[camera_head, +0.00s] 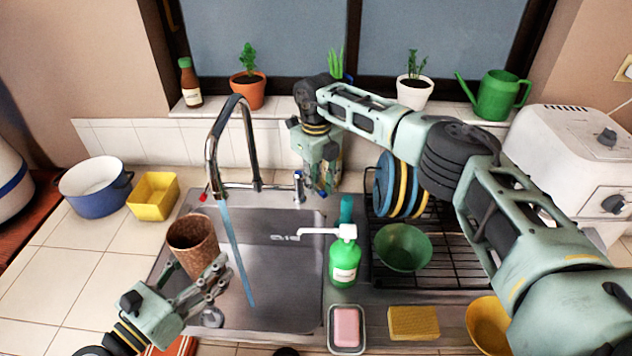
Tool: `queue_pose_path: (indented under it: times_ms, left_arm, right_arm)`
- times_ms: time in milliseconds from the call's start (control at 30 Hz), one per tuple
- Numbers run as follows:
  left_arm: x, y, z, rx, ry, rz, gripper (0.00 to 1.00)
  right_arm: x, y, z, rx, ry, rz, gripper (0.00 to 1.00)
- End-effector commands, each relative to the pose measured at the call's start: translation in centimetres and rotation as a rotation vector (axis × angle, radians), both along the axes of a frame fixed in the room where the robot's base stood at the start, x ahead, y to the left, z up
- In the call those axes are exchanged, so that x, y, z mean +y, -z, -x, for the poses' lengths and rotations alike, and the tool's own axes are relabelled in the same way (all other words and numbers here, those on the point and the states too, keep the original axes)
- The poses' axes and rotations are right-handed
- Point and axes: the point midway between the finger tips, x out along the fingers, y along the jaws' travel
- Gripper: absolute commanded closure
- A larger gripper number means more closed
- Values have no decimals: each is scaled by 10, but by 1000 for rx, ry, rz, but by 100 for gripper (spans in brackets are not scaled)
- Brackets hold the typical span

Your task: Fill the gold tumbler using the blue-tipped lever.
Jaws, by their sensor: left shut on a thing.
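The gold tumbler (190,243), brownish and speckled, is over the left part of the sink, slightly tilted with its mouth up. My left gripper (208,286) is shut on its lower part. The chrome faucet (213,140) arches above the sink. A blue water stream (236,258) falls from its spout, passing just right of the tumbler in the picture. The blue-tipped lever (298,184) stands right of the faucet base. My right gripper (320,188) points down just right of this lever; I cannot tell whether they touch, and its finger opening is unclear.
A red-tipped lever (203,194) is left of the faucet. A green soap bottle (344,262) stands right of the basin (290,290). A dish rack (456,262) holds plates and a green bowl (403,247). A yellow container (153,196) and blue pot (95,187) stand left.

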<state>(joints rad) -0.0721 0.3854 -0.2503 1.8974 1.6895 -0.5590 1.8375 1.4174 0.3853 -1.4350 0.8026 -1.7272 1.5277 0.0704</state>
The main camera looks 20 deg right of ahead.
Motion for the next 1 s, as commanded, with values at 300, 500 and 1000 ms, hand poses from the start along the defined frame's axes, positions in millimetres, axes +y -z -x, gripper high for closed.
queue_pose_path:
  times_ms: [300, 500, 1000]
  left_arm:
    - [0, -1, 0, -2, 0, 1, 83]
    - [0, -1, 0, -1, 0, 2, 83]
    - [0, -1, 0, -2, 0, 1, 83]
  right_arm:
    - [0, 0, 0, 0, 0, 0, 70]
    - [0, -14, -1, -2, 0, -1, 70]
    - [0, -108, -1, -2, 1, -1, 70]
